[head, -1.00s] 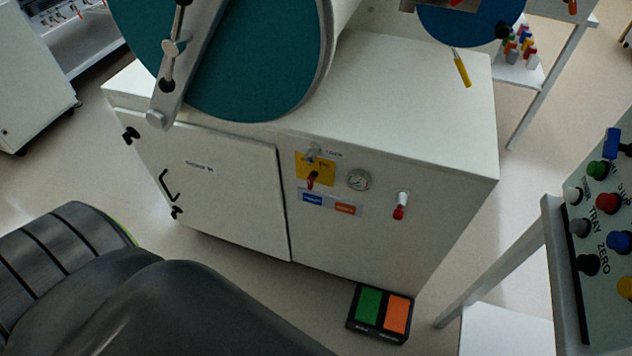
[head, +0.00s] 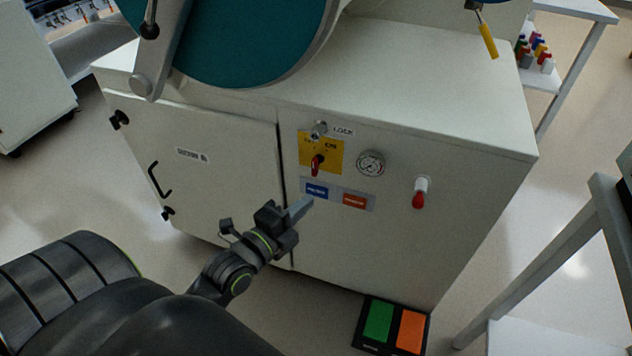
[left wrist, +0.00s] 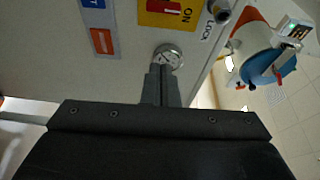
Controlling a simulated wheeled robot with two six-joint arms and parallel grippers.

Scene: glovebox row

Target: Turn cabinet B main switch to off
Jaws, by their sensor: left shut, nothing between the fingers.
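The main switch is a red handle (head: 317,164) on a yellow plate (head: 335,156) on the white cabinet front. In the left wrist view the red handle (left wrist: 162,5) is cut by the top edge, with "ON" printed beside it. A metal lock part (head: 319,130) labelled LOCK sits just above the plate. My left gripper (head: 303,206) is shut and empty, below the switch and apart from it, by the blue label. Its closed fingers (left wrist: 160,84) point up toward the gauge in the left wrist view. My right gripper is not in view.
A round gauge (head: 371,164) and a red-tipped lever (head: 420,193) are right of the switch. Blue (head: 316,191) and orange (head: 354,200) labels lie below it. A black door handle (head: 159,180) sticks out at left. A green-and-orange pedal (head: 393,325) lies on the floor.

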